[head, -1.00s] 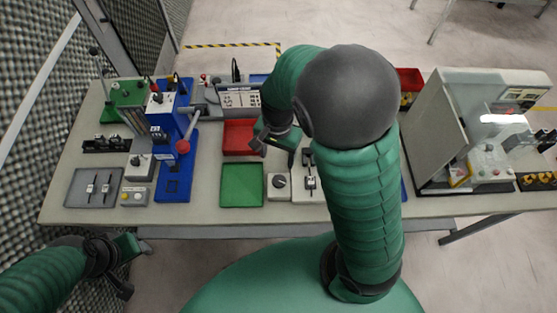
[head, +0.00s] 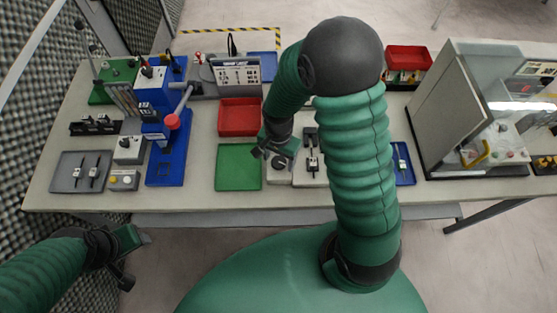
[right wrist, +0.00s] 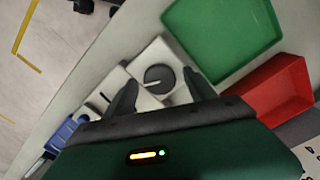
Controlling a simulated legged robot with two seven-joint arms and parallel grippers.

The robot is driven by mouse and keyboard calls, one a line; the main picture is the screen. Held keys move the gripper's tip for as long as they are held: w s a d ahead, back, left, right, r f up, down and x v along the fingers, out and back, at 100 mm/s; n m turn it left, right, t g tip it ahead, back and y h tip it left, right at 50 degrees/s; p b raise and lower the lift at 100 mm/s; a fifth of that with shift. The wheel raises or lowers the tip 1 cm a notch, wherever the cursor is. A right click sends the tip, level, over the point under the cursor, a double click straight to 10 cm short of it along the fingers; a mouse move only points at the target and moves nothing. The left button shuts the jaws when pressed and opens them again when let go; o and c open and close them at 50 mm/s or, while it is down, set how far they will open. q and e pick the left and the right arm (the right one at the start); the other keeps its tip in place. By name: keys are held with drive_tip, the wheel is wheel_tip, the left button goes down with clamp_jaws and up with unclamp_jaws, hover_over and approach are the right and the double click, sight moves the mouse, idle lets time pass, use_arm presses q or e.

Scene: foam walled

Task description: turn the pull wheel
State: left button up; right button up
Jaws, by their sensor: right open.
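The likely pull wheel is a dark round knob with a pale line on its face, on a small white box (head: 282,179) beside the green tray. In the right wrist view the knob (right wrist: 158,78) lies between the two spread fingertips, on its white box (right wrist: 152,53). My right gripper (head: 272,153) is open and empty above the knob, partly covering it in the head view. I cannot tell whether the fingers touch it. My left gripper (head: 137,261) is apart from the table at lower left, its fingers spread and empty.
The green tray (head: 238,167) and red tray (head: 239,118) are left of the knob box. A white box with a lever slot (head: 311,168) stands close on its right. A blue press with a red ball handle (head: 172,121) is further left. A grey walled cabinet (head: 445,110) is at right.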

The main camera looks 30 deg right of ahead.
sight(278, 161)
drive_tip(key=shift+f, duration=0.8)
drive_tip(key=shift+c, duration=0.2)
drive_tip(key=c, duration=1.3)
drive_tip(key=shift+n, duration=0.5)
drive_tip(key=o, duration=1.3)
drive_tip(key=shift+o, duration=0.2)
wheel_tip(278, 161, up, 17)
drive_tip(key=shift+f, duration=0.1)
